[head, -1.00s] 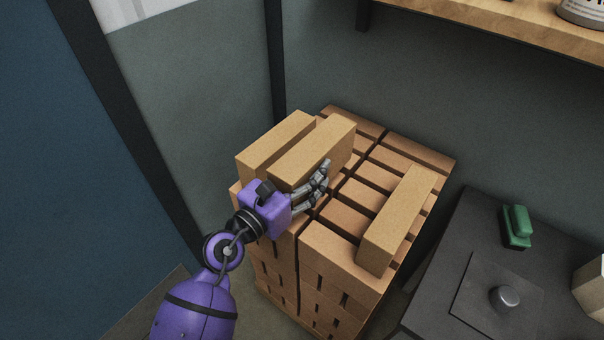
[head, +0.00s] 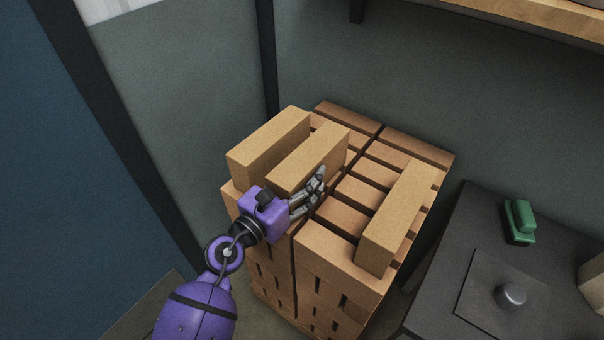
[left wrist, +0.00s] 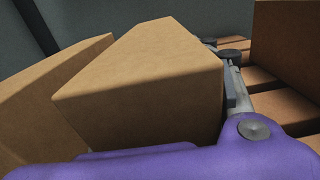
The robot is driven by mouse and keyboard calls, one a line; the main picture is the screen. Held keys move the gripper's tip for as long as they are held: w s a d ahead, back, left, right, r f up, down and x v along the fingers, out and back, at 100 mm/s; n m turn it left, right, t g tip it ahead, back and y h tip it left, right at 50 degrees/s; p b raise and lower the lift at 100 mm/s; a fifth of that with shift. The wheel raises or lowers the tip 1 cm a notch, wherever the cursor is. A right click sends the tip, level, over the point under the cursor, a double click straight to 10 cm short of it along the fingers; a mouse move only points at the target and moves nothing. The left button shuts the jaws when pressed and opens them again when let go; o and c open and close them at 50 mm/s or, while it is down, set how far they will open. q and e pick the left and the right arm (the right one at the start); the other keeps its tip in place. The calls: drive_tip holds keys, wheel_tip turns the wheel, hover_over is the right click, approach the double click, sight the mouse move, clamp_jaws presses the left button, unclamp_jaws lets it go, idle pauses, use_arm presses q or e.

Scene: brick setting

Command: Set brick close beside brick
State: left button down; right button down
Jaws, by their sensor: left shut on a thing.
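My left gripper (head: 306,190) is shut on a tan brick (head: 312,158) above the left part of the brick stack; its fingers lie along the brick's right side. The held brick looks level, very low over or on the stack; its underside is hidden. Another tan brick (head: 268,142) lies to its left, nearly parallel, with a narrow gap between them. My right gripper is not in view.
The stack (head: 345,255) is made of many bricks in layers with gaps. A third loose brick (head: 397,215) lies on its right part. A dark cabinet (head: 440,290) with a green object (head: 519,222) stands to the right. A wooden shelf (head: 500,18) is above.

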use_arm(q)
drive_tip(key=shift+r, duration=0.1)
drive_tip(key=c, duration=1)
unclamp_jaws()
drive_tip(key=shift+f, duration=0.2)
drive_tip(key=o, duration=0.4)
drive_tip(key=shift+s, duration=0.1)
drive_tip(key=shift+r, duration=0.25)
drive_tip(key=b+v, duration=0.1)
drive_tip(key=v, duration=1.1)
drive_tip(key=shift+f+b, duration=0.1)
drive_tip(key=shift+b, duration=0.25)
